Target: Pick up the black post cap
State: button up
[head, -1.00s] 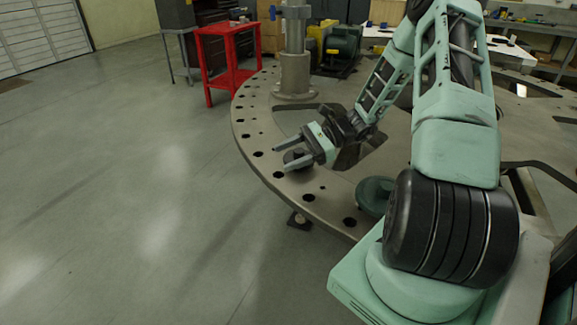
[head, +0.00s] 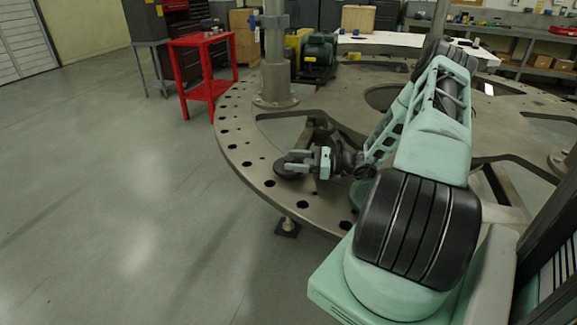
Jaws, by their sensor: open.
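The black post cap (head: 283,172) is a dark round disc on the rim of the big grey turret plate (head: 232,132), among the plate's holes.
A grey post (head: 276,60) stands on the plate behind my gripper. A red cart (head: 204,72) stands on the floor beyond the plate's left edge. A dark green round piece (head: 360,194) shows partly behind my arm. The floor at left is clear.

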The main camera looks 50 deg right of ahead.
jog(key=shift+x, duration=1.15)
jog(key=c, duration=1.2)
jog(key=shift+r, duration=0.15)
